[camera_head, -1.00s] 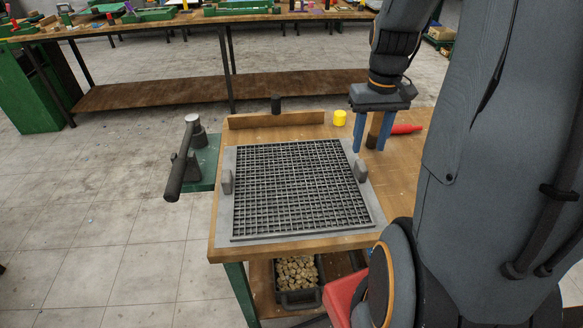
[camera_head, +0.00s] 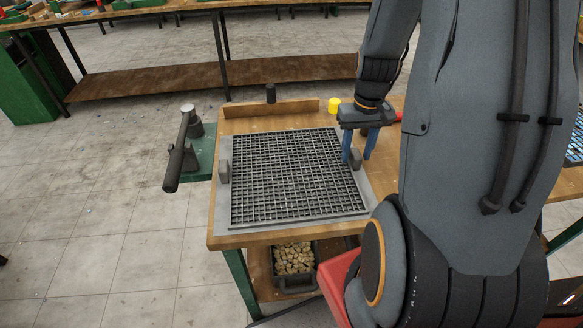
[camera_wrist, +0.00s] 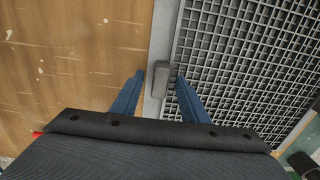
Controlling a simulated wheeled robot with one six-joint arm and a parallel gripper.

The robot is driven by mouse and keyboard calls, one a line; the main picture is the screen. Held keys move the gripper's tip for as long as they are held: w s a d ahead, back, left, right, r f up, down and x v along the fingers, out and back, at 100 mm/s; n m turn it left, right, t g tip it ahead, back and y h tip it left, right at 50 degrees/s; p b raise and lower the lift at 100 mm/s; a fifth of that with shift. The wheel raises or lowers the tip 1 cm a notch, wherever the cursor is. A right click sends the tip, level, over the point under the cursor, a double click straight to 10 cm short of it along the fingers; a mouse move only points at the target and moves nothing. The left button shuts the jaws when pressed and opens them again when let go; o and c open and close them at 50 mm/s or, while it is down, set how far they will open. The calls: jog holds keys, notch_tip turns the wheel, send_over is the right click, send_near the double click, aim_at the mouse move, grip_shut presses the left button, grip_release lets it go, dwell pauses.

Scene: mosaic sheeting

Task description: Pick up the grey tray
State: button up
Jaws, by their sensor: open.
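The grey tray (camera_head: 226,221) lies flat on the wooden table. Its inside is a dark grid of small square cells (camera_head: 292,175). It has a grey block handle on the left side (camera_head: 224,172) and another on the right side (camera_head: 355,158). My gripper (camera_head: 357,160) is over the tray's right edge, with its two blue fingers pointing down at the right handle. In the wrist view my gripper (camera_wrist: 158,80) is open and empty. The right handle (camera_wrist: 161,76) shows between the fingertips there, and I cannot tell whether they touch it.
A lever tool (camera_head: 178,155) is on a green plate at left. A bin of corks or stones (camera_head: 293,258) sits on the shelf below. Bare wood (camera_wrist: 70,70) lies beside the tray.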

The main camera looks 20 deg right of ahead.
grip_shut()
jog(key=shift+r, duration=0.1)
dwell(0.3)
